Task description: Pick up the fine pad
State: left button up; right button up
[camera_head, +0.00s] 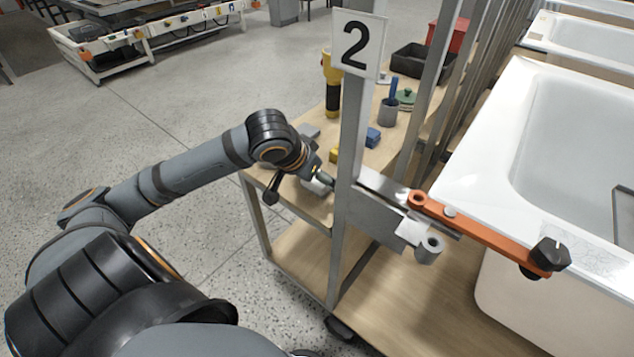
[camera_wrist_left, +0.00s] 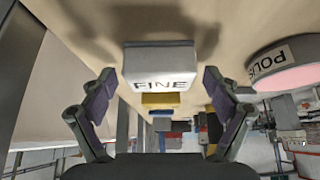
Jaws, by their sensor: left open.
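The fine pad (camera_wrist_left: 159,68) is a white block marked FINE, with a grey layer along its table side. In the left wrist view it lies on the wooden shelf top, between the spread fingers of my left gripper (camera_wrist_left: 158,76). Gaps show on both sides of the pad, so the fingers look apart from it. In the head view my left gripper (camera_head: 322,181) is low over the near end of the bench, beside the post with the number 2. The pad is mostly hidden there by gripper and post. My right gripper is not in view.
A yellow block (camera_wrist_left: 160,99) and a blue block (camera_head: 373,137) lie beyond the pad. The metal post (camera_head: 350,140) with an orange clamp bar (camera_head: 480,232) and the white bathtub (camera_head: 500,130) are close by.

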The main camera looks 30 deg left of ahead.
pick_arm(q)
jog(key=c, duration=1.2)
jog(key=shift+r, duration=0.25)
jog(key=shift+c, duration=0.2)
notch_tip(320, 180, up, 2)
jog(key=shift+r+p, duration=0.25)
jog(key=shift+p, duration=0.55)
notch_tip(320, 180, up, 7)
jog(key=p, duration=0.3)
jog(key=shift+f, duration=0.1)
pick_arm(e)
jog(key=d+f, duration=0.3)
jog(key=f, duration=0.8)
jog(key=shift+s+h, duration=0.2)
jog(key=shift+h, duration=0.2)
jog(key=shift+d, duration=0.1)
pick_arm(q)
jog(key=o, duration=0.5)
jog(key=c, duration=0.4)
